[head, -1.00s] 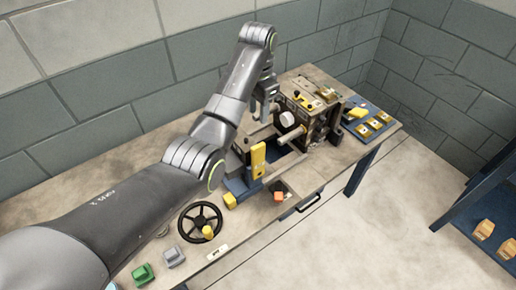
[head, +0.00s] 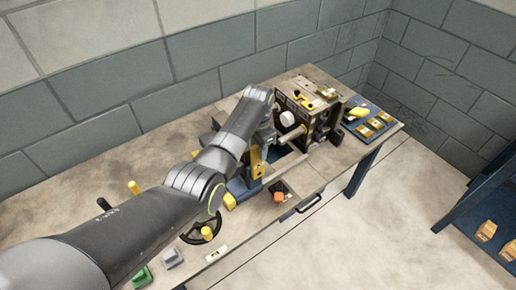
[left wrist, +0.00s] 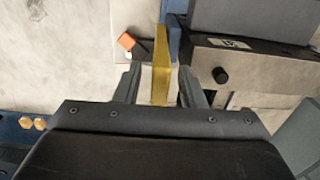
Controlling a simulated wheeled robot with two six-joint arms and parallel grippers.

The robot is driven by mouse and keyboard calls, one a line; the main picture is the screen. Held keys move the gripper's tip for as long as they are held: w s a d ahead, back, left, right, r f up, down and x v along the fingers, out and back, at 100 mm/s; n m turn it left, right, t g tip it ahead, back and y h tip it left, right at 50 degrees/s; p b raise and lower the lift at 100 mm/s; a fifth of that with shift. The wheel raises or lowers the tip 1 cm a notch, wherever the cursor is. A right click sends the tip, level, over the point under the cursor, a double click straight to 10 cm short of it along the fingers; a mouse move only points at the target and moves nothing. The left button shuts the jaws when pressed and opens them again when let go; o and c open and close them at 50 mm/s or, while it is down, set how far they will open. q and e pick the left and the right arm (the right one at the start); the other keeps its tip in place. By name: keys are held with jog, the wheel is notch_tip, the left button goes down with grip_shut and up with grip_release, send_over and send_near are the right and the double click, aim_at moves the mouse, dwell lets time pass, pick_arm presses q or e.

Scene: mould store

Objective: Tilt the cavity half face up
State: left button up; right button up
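A mould block (head: 318,112) with light round pins stands on the wooden bench; I cannot tell which part is the cavity half. In front of it is a blue frame (head: 242,188) with an upright yellow bar (head: 257,165). My left gripper (head: 265,148) is low over the frame, partly hidden by its own arm. In the left wrist view the yellow bar (left wrist: 161,65) stands between the fingers of the left gripper (left wrist: 160,75), with gaps on both sides. The gripper is open around it. My right gripper is not in view.
A dark handwheel (head: 190,236) and a grey block (head: 172,257) are at the bench's near side. A blue tray (head: 352,129) with yellow parts is at the right end. Brick walls close the back.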

pick_arm(q)
jog(key=shift+f, duration=0.35)
jog(key=shift+c, duration=0.2)
grip_shut()
